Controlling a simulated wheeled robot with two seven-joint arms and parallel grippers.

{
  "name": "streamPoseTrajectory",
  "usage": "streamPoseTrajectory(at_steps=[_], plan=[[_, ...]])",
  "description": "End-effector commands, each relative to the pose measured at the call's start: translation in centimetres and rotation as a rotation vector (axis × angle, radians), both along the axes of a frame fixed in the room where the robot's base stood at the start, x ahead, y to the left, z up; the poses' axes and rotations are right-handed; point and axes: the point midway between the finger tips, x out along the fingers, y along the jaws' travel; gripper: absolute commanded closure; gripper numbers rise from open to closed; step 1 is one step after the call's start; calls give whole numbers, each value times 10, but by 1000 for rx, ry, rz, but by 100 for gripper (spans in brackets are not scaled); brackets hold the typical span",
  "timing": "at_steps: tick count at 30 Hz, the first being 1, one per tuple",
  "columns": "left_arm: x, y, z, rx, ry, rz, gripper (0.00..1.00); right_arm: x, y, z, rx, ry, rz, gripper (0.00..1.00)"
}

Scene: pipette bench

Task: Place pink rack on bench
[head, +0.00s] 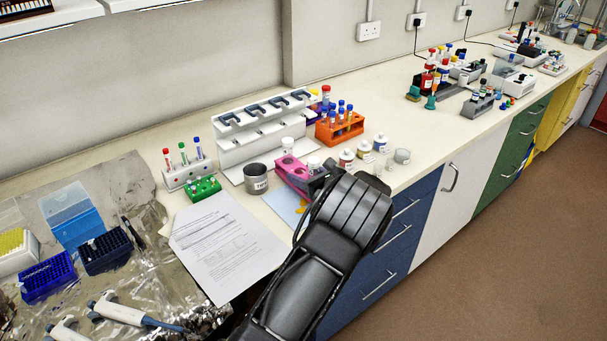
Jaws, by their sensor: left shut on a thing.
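The pink rack (291,172) is near the front of the bench (222,103), just beyond my left gripper (322,172). My left gripper is shut on the pink rack at its right side. The arm and wrist hide part of the gripper and the rack's near right end. I cannot tell whether the rack touches the bench top. My right gripper is not in view.
A white pipette stand (262,133) stands behind the rack, with a grey pot (256,179) at its left. An orange rack (339,127) and several small bottles stand to the right. A paper sheet (225,245) lies in front.

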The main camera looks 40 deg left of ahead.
Motion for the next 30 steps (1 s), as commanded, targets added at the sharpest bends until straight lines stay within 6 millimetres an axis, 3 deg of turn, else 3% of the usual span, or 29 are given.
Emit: streamPoseTrajectory(at_steps=[12,13,21,30], plan=[[0,0,-8,0,-3,1,91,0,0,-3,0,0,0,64],[0,0,-8,-1,-2,1,45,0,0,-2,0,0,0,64],[0,0,-7,-1,-2,1,24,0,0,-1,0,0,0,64],[0,0,-4,-1,-3,1,24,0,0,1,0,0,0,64]])
